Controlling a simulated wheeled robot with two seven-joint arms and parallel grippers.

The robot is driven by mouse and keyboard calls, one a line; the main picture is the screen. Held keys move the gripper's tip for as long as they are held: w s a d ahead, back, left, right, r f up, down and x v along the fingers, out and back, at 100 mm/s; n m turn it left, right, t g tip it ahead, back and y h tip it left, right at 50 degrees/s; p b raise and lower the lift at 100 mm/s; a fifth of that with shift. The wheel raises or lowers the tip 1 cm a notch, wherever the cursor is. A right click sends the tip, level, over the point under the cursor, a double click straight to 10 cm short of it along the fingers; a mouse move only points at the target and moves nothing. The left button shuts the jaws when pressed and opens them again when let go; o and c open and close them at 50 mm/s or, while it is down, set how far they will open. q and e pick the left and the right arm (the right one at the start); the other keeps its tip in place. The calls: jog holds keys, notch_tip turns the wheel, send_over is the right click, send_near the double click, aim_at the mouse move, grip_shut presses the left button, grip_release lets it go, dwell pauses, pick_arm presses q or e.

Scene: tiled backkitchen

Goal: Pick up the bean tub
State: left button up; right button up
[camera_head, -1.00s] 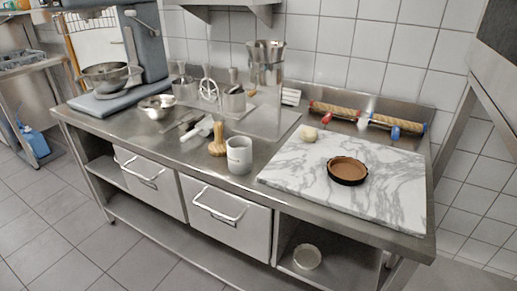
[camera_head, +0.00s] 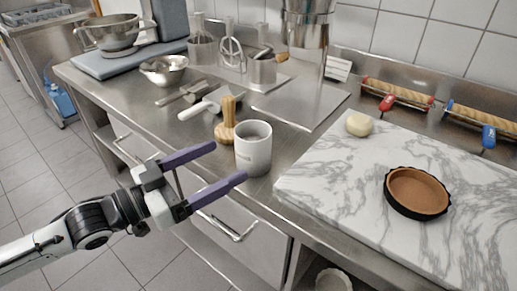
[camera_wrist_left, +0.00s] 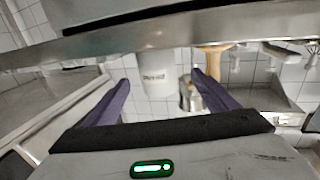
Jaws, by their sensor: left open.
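The bean tub appears to be the white-grey cylinder (camera_head: 254,150) standing upright near the front edge of the steel counter. It also shows upside down in the left wrist view (camera_wrist_left: 154,65), with a small label on its side. My left gripper (camera_head: 228,163) is open and empty, in front of the counter edge and just left of the tub. Its purple fingers point toward the tub. In the left wrist view, the tub lies between the two fingers (camera_wrist_left: 160,80), beyond their tips. My right gripper is not in view.
A wooden pestle-like tool (camera_head: 226,122) stands close to the tub's left. A marble board (camera_head: 340,185) with a dough ball (camera_head: 359,124) and a brown tart dish (camera_head: 417,191) lies to the right. A metal bowl (camera_head: 164,70) and utensils are further left.

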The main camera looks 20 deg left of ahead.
aim_at(238, 154)
pick_arm(q)
jog(key=shift+w+d+r, duration=0.25)
jog(key=shift+w+d, duration=0.3)
jog(key=shift+d, duration=0.05)
jog(key=shift+x, duration=1.25)
jog(key=shift+w+d, duration=0.35)
jog(key=shift+w, duration=0.1)
jog(key=shift+x, duration=2.1)
jog(key=shift+s+d, duration=0.1)
